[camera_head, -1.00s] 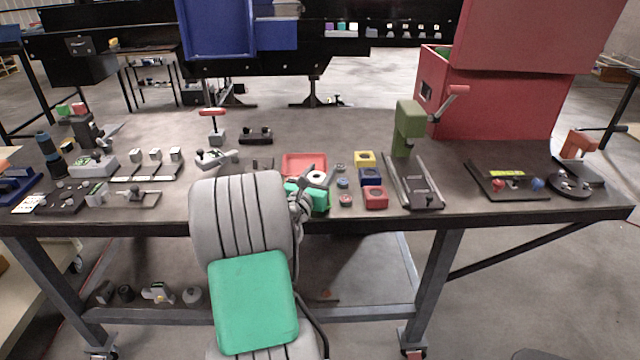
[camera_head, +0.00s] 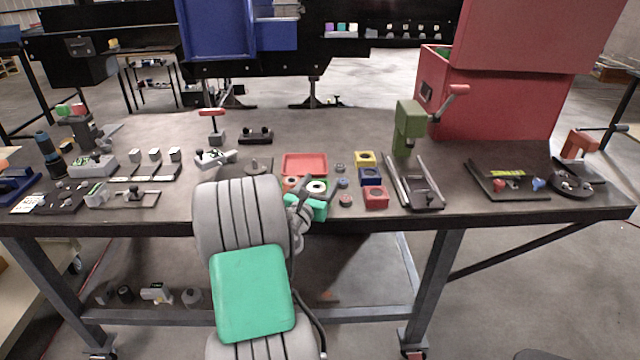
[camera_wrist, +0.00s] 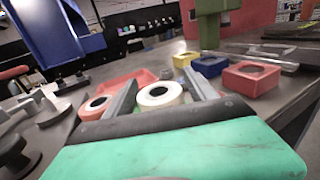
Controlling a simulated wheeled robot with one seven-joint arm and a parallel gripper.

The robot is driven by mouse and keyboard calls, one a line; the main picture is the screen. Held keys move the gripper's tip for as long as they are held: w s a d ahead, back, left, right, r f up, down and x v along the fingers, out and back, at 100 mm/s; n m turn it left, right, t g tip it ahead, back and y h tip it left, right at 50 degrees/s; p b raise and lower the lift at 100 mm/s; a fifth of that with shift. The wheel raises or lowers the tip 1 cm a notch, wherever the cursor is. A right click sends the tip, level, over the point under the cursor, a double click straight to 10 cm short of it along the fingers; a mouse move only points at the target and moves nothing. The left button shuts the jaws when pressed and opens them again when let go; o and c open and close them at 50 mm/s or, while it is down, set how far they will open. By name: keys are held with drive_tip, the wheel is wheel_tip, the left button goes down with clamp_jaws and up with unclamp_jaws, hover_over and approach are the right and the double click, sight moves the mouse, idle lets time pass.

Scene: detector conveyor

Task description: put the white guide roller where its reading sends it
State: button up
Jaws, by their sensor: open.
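The white guide roller (camera_head: 316,187) is a short white ring with a dark bore, near the front edge of the bench. In the wrist view the roller (camera_wrist: 160,95) shows between the two grey fingers of my gripper (camera_wrist: 162,88), which is open. I cannot tell whether the fingers touch it. In the head view my gripper (camera_head: 304,201) is low at the roller, partly hidden by my arm. An orange-red roller (camera_wrist: 93,108) with a dark bore stands just left of the left finger.
A shallow red tray (camera_head: 305,156) lies behind the rollers. Yellow (camera_head: 365,154), blue (camera_head: 370,181) and red (camera_head: 376,202) holed blocks stand to the right, before a green press (camera_head: 408,122). A dark disc with a peg (camera_head: 257,167) is left.

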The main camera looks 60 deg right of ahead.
drive_tip(key=shift+r, duration=0.2)
drive_tip(key=shift+a+f, duration=0.1)
drive_tip(key=shift+a, duration=0.25)
drive_tip(key=a+b, duration=0.2)
drive_tip(key=a, duration=0.9)
drive_tip(key=w+a+f+m+t+y, duration=0.1)
drive_tip(key=w+a+f+m+y, duration=0.3)
drive_tip(key=a, duration=0.5)
drive_tip(key=w+a+f+m+t+y, duration=0.1)
drive_tip(key=w+a+m+y, duration=0.35)
drive_tip(key=a+m, duration=0.4)
drive_tip(key=w+a+f+m+t+y, duration=0.1)
drive_tip(key=w+a+f+m+y, duration=0.25)
drive_tip(key=a, duration=0.65)
drive_tip(key=s+a+r+m+y, duration=0.1)
drive_tip(key=s+a+y, duration=0.1)
drive_tip(key=a, duration=0.7)
drive_tip(key=s+a+r+m+g+y, duration=0.1)
drive_tip(key=s+a+y, duration=0.2)
drive_tip(key=a, duration=0.6)
drive_tip(key=shift+s+a+r+m+g+y, duration=0.15)
drive_tip(key=shift+s+a+m+g+y, duration=0.2)
drive_tip(key=shift+y, duration=0.15)
drive_tip(key=r+p, duration=0.3)
drive_tip(key=shift+w+r, duration=0.25)
drive_tip(key=shift+r, duration=0.15)
